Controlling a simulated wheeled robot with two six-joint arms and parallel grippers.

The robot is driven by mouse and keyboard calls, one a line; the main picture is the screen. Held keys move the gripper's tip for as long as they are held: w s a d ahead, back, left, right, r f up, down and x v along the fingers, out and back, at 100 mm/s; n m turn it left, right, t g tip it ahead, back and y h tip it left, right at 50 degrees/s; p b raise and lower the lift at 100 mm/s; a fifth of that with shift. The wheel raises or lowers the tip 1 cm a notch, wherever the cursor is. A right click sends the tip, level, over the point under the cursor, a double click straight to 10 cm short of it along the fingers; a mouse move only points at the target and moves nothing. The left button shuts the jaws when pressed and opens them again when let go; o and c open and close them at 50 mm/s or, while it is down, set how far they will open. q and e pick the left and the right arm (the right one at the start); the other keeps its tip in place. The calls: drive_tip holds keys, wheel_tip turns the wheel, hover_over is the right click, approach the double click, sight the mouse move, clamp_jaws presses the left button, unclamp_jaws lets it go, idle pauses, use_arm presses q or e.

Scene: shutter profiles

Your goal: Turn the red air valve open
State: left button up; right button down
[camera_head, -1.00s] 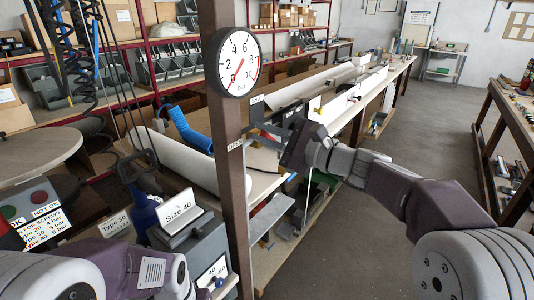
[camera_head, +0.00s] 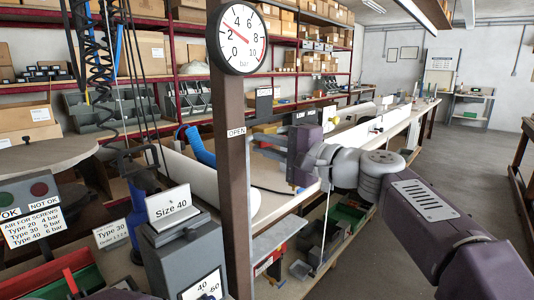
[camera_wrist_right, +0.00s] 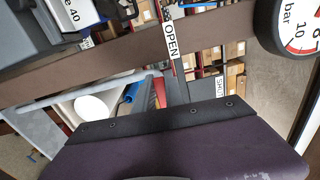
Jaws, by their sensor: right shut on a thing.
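The red air valve is mostly hidden by my right gripper (camera_head: 264,146) beside the brown post (camera_head: 234,160). A strip of red (camera_wrist_right: 160,93) shows between the fingers in the right wrist view. My right gripper is shut on the valve's handle, next to the OPEN label (camera_head: 236,132). My left gripper is out of view.
A Size 40 sign (camera_head: 170,204) stands on a grey box left of the post. A screw-pressure sign (camera_head: 33,224) stands at far left. A long workbench (camera_head: 350,135) runs back behind my right arm. Open floor lies at the right.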

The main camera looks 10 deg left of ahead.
drive_tip(key=shift+f+n+b, duration=0.15)
drive_tip(key=shift+n+b, duration=0.15)
drive_tip(key=shift+n, duration=0.1)
drive_tip(key=c, duration=1.6)
unclamp_jaws()
drive_tip(key=shift+a, duration=0.1)
drive_tip(key=shift+o, duration=1)
drive_tip(key=shift+a, duration=0.25)
drive_tip(key=b+v, duration=0.1)
drive_tip(key=v, duration=0.8)
drive_tip(key=shift+d, duration=0.1)
